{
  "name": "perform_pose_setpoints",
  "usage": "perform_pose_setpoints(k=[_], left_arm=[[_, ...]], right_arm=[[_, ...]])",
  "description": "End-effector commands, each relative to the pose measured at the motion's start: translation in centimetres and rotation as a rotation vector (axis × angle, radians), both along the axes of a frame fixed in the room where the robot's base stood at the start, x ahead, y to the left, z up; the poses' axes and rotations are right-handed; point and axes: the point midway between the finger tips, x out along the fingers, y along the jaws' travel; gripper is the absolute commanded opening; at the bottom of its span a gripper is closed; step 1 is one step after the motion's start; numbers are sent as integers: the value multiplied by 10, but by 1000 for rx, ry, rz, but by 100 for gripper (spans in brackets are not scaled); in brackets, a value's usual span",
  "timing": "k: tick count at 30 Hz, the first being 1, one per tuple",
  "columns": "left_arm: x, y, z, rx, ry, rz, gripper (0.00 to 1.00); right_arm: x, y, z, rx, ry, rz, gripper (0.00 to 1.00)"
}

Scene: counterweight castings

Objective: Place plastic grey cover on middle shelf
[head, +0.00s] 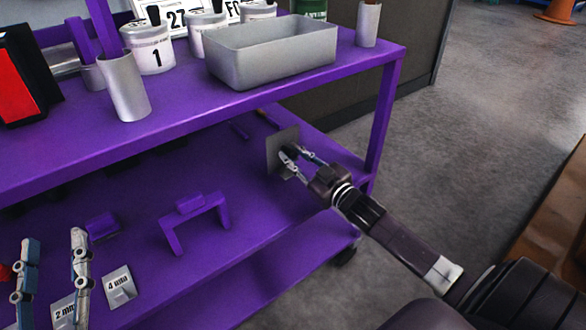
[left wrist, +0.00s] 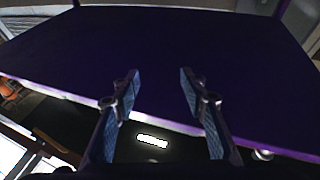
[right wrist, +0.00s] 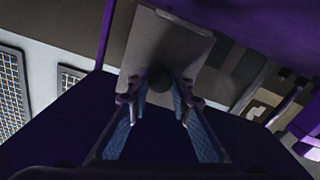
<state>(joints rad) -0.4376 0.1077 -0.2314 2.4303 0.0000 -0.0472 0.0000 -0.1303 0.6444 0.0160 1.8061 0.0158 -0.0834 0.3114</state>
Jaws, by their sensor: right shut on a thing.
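The grey cover (head: 278,151) is a flat plate with a dark round knob, held upright over the right part of the purple middle shelf (head: 245,200). My right gripper (head: 290,165) is shut on the knob of the cover. In the right wrist view the cover (right wrist: 165,50) stands beyond the fingertips of the right gripper (right wrist: 160,95), with the dark knob between them. Whether the cover touches the shelf cannot be told. My left gripper (head: 52,270) is open and empty at the lower left. In the left wrist view the left gripper (left wrist: 158,82) shows nothing between its fingers.
A purple bracket (head: 195,215) and small labelled plates (head: 119,286) lie on the middle shelf. The top shelf holds a grey bin (head: 270,55), numbered white pots (head: 150,50) and a metal cup (head: 125,88). A purple post (head: 382,120) stands right of the cover.

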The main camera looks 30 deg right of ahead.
Motion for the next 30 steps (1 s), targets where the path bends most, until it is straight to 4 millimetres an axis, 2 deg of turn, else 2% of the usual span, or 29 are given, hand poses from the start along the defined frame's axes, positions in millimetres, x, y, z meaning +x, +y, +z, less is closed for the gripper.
perform_pose_setpoints(k=[5, 12, 15, 28, 29, 30], left_arm=[[-6, 0, 13, -19, -69, -5, 40], [-31, 1, 53, -80, -282, -16, 40], [-40, 3, 64, -97, -340, -19, 40], [-45, 3, 70, -106, -371, -21, 40], [-45, 3, 71, -107, -375, -21, 40], [-45, 3, 71, -107, -376, -21, 40]], right_arm=[[0, 0, -8, 0, -1, 0, 0], [0, 0, -30, -1, -1, -1, 0], [0, 0, -35, 0, -2, 0, 0], [0, 0, -38, 0, -2, 1, 0], [0, 0, -39, 0, 0, 0, 20], [0, 0, -39, -1, 0, 0, 25]])
